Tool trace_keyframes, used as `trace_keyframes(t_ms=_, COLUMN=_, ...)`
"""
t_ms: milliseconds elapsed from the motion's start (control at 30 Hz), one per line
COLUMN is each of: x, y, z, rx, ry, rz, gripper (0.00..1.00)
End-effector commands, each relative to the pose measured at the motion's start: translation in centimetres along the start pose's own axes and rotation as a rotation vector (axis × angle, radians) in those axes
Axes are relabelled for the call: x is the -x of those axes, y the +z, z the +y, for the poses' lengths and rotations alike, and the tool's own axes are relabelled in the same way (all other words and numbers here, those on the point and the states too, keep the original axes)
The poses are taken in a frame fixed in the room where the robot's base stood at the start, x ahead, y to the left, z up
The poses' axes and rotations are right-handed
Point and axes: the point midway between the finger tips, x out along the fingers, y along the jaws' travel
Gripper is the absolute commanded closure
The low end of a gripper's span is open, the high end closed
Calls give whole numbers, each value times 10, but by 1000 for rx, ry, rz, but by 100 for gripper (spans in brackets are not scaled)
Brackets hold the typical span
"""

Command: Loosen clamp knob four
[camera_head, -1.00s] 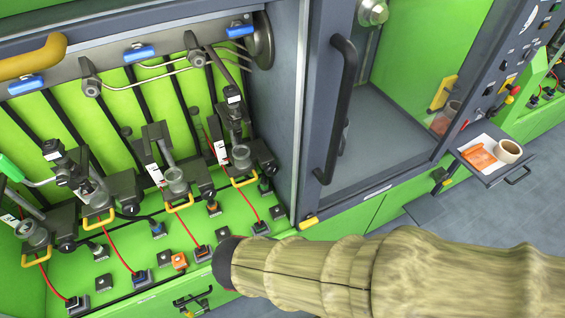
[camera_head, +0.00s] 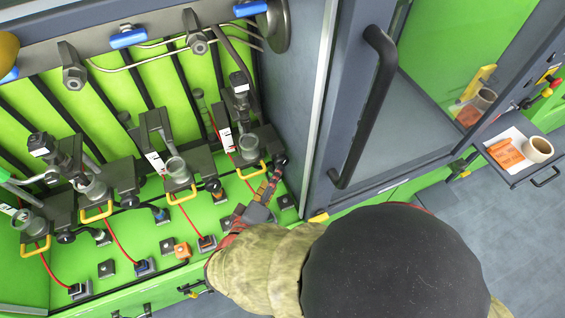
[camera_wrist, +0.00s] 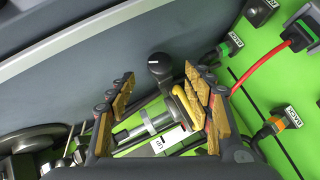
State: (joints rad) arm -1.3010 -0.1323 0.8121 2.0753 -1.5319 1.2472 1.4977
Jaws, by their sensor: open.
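Clamp knob four (camera_head: 280,160) is the black knob on the right side of the rightmost clamp station in the head view. In the wrist view the black knob (camera_wrist: 160,66) stands between and slightly beyond the fingertips of my gripper (camera_wrist: 160,82), apparently apart from them. My gripper (camera_head: 267,186) is open, with yellow-padded fingers spread. In the head view it is just below the knob, partly hidden behind my arm. The yellow clamp handle (camera_head: 250,173) is close to its fingers; in the wrist view the handle (camera_wrist: 184,102) lies beside the right finger.
Several similar clamp stations stand to the left, with yellow handles, red cables and black connectors (camera_head: 207,242). A grey wall and the cabinet door handle (camera_head: 366,105) are to the right. A small shelf (camera_head: 513,172) with a tape roll (camera_head: 538,149) is at far right.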

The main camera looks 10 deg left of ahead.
Motion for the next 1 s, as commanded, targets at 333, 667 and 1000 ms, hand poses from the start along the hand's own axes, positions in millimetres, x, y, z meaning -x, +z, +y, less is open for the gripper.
trace_keyframes(t_ms=333, x=-45, y=2, z=0, rx=-1, ry=1, rz=-7, gripper=49)
trace_keyframes(t_ms=667, x=-74, y=1, z=0, rx=0, ry=0, rz=-3, gripper=49)
trace_keyframes(t_ms=1000, x=-75, y=1, z=0, rx=1, ry=-1, rz=-3, gripper=51)
